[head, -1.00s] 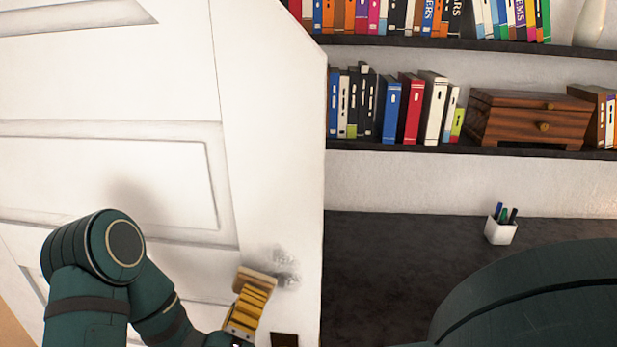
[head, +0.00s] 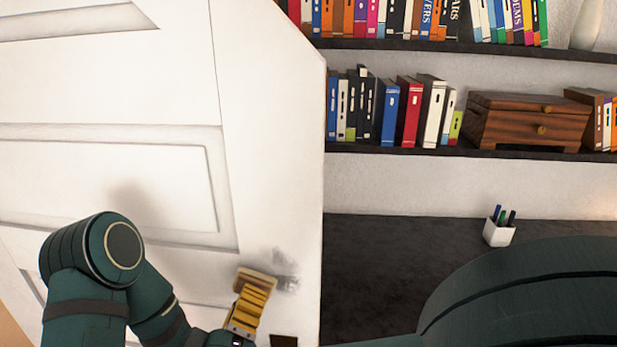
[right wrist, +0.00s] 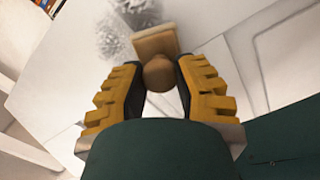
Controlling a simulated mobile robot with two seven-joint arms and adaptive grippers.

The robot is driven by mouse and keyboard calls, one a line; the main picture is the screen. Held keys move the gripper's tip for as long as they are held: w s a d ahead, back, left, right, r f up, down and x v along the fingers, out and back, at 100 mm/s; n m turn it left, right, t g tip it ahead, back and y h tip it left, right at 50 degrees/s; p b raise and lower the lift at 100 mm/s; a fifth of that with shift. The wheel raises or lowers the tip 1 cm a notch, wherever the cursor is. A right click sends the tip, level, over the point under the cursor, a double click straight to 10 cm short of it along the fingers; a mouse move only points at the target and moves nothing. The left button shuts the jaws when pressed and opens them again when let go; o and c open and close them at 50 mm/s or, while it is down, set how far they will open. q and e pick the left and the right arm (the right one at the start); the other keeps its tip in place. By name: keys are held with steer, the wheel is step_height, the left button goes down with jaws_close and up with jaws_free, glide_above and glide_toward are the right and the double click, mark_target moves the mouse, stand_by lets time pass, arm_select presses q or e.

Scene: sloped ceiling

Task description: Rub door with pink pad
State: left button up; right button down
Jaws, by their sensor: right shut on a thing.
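The white panelled door (head: 270,150) fills the left of the head view. A grey, speckled smudge (head: 287,268) marks it near its right edge, and it also shows in the right wrist view (right wrist: 112,38). My right gripper (head: 248,297), with yellow fingers, is shut on the round knob of the pad. The pad (head: 257,275) looks tan rather than clearly pink and lies at or against the door, at the smudge's left edge. In the right wrist view the pad (right wrist: 155,42) is ahead of the fingers (right wrist: 158,78). Exact contact is hard to tell. My left gripper is out of view.
Right of the door is a dark desk top (head: 380,260) with a white pen cup (head: 499,230). A dark fitting (head: 284,340) sits on the door below the pad.

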steer(key=shift+w, duration=0.45)
steer(key=shift+d, duration=0.1)
